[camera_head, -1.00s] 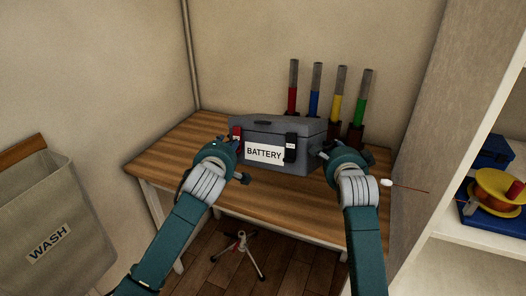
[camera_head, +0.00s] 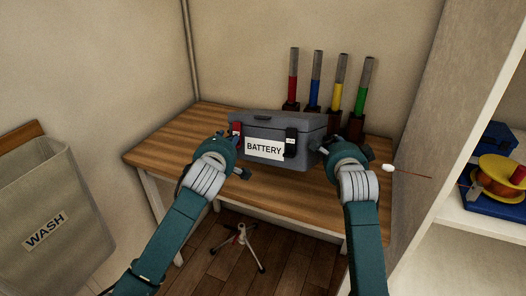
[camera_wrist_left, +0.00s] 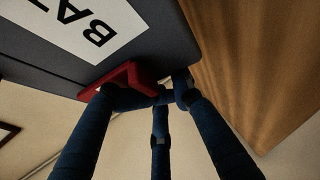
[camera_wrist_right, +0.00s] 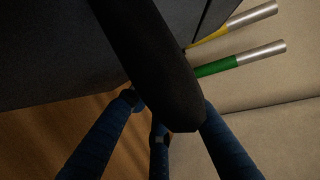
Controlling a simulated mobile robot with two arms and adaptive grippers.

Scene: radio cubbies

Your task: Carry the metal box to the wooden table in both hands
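The metal box (camera_head: 305,157) is dark grey with a white BATTERY label, a lid and black and red clasps. It is level between my grippers, over the wooden table (camera_head: 165,148); I cannot tell whether its underside touches the top. My left gripper (camera_head: 230,143) is at the box's left side, its fingers closed around the red handle (camera_wrist_left: 120,82) in the left wrist view. My right gripper (camera_head: 330,148) is at the right side, its fingers around a dark handle (camera_wrist_right: 155,65) in the right wrist view; that handle partly hides the fingertips.
Red, blue, yellow and green tubes (camera_head: 360,88) stand in holders at the table's back right. A white shelf (camera_head: 485,222) with a yellow spool (camera_head: 497,170) is at right. A WASH bag (camera_head: 45,185) hangs at left. A small tripod (camera_head: 240,238) stands beneath. The table's left part is clear.

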